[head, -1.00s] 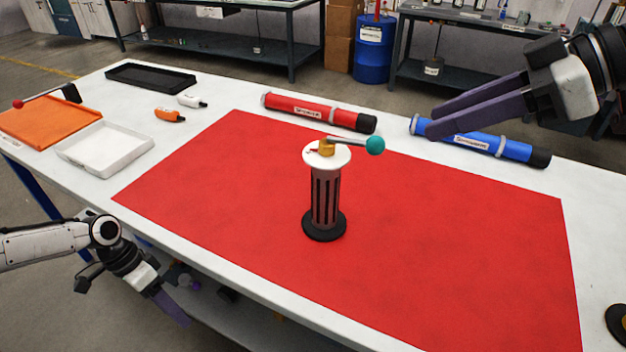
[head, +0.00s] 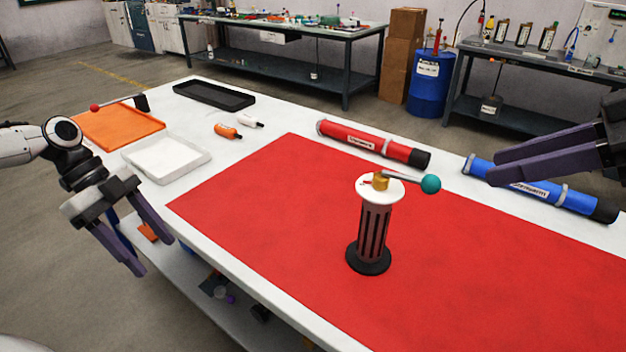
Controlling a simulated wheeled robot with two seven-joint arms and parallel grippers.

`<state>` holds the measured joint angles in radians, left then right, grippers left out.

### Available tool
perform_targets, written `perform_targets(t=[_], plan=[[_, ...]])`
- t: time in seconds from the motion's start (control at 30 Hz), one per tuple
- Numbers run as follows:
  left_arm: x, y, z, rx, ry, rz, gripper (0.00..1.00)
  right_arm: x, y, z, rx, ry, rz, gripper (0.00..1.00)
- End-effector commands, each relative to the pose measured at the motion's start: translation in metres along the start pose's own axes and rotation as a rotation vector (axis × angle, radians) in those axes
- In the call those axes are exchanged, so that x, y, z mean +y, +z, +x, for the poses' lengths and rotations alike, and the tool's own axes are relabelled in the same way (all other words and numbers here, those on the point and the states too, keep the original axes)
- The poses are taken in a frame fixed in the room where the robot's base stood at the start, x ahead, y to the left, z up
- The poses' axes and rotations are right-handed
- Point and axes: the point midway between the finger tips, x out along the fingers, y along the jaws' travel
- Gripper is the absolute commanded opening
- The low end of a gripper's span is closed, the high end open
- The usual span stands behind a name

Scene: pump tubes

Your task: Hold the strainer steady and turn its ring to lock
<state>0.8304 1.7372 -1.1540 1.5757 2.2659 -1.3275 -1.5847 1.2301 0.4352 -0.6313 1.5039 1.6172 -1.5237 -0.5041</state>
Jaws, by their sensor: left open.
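The strainer (head: 373,235) stands upright on the red mat (head: 290,240), a dark slotted cylinder on a black round foot. Its top is a white disc (head: 366,192) with a brass fitting (head: 381,181). A metal lever with a teal ball (head: 431,183) points right from the fitting. I cannot tell which part is the ring. My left gripper (head: 153,256) is open and empty, off the table's front-left edge, well away from the strainer. My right gripper (head: 494,165) is open and empty at the right, in front of the blue tube in the picture and apart from the strainer.
A red tube (head: 370,143) and a blue tube (head: 545,188) lie behind the strainer. The mat around the strainer is clear.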

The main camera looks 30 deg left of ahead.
Motion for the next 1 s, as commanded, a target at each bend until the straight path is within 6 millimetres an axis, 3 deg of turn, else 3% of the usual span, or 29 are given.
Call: perform_targets(t=[0.37,0.47,0.63,0.8,1.0], plan=[[-0.02,-0.084,0.054,-0.011,0.132,0.451,0.6,0.0,0.0,0.0,0.0,0.0,0.0,0.31],[-0.028,-0.123,0.069,-0.038,0.172,0.661,0.6,0.0,0.0,0.0,0.0,0.0,0.0,0.31],[-0.041,-0.206,0.086,-0.146,0.223,1.101,0.6,0.0,0.0,0.0,0.0,0.0,0.0,0.31],[-0.049,-0.292,0.085,-0.323,0.23,1.524,0.6,0.0,0.0,0.0,0.0,0.0,0.0,0.31],[-0.045,-0.375,0.072,-0.553,0.201,1.887,0.6,0.0,0.0,0.0,0.0,0.0,0.0,0.31]])
